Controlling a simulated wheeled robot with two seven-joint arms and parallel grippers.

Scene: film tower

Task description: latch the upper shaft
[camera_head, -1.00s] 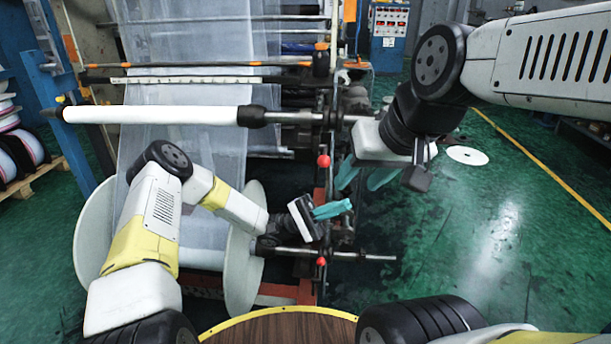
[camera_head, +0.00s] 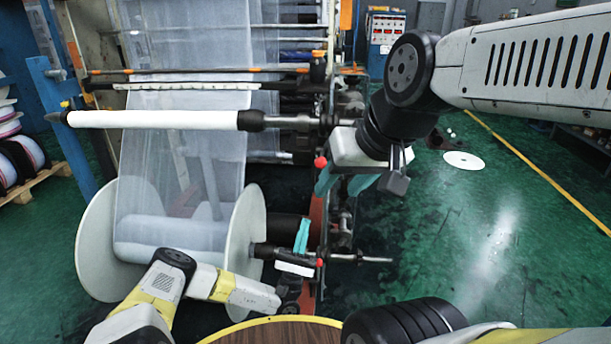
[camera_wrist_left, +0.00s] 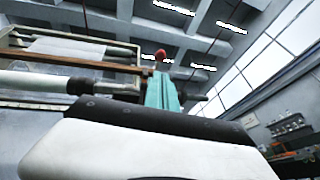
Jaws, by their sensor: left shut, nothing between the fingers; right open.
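The upper shaft (camera_head: 290,121) carries a white roll (camera_head: 160,119) and runs across to the frame's right side. A red knob (camera_head: 320,162) sits just below its right end; I cannot tell whether the latch is closed. My right gripper (camera_head: 342,184) has teal fingers apart, just below and right of this knob, with no clear contact. My left gripper (camera_head: 302,236) is shut and empty, fingers pointing up, near the lower shaft's (camera_head: 362,259) right end and the lower red knob (camera_head: 320,263). In the left wrist view, its closed fingers (camera_wrist_left: 163,92) stand below a red knob (camera_wrist_left: 160,54).
A large film reel with pale flanges (camera_head: 247,235) stands left of my left gripper. A blue post (camera_head: 57,120) rises at the left. A wooden round top with yellow rim (camera_head: 225,331) is at the bottom.

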